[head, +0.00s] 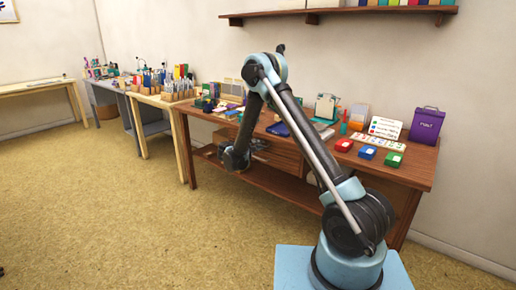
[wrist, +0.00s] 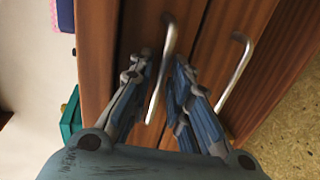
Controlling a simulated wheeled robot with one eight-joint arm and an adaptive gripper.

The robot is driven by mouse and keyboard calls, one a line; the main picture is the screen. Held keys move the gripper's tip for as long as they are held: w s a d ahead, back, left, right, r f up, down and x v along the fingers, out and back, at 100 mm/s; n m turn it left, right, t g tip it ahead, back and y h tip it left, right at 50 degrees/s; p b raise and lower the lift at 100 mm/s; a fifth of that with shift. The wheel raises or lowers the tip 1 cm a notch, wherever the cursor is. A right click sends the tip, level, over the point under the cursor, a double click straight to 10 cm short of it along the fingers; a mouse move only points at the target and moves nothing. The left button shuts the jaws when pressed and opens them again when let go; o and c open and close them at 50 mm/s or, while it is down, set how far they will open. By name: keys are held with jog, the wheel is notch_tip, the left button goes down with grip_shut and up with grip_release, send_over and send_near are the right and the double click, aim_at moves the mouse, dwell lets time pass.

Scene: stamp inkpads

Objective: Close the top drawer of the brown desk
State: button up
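The brown desk (head: 331,151) stands against the wall, with its drawer unit under the top, partly hidden behind my arm. In the wrist view, the top drawer's front (wrist: 138,25) lies beside the desk top's edge, and its metal bar handle (wrist: 155,95) runs between my fingers. My gripper (wrist: 165,60) is open, with one finger on each side of this handle; I cannot tell whether either touches it. In the head view my gripper (head: 236,158) is at the desk's front. How far the top drawer stands out is unclear.
A second drawer handle (wrist: 238,70) is close to my right finger. The desk top carries red (head: 344,145), blue (head: 367,152) and green (head: 393,159) inkpads and a purple box (head: 426,125). The floor (head: 170,225) before the desk is clear.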

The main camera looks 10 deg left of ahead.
jog(key=shift+s+a, duration=0.1)
jog(key=shift+s, duration=0.1)
jog(key=v, duration=1.1)
jog(key=shift+s+a, duration=0.25)
jog(key=shift+s, duration=0.1)
jog(key=shift+r, duration=0.15)
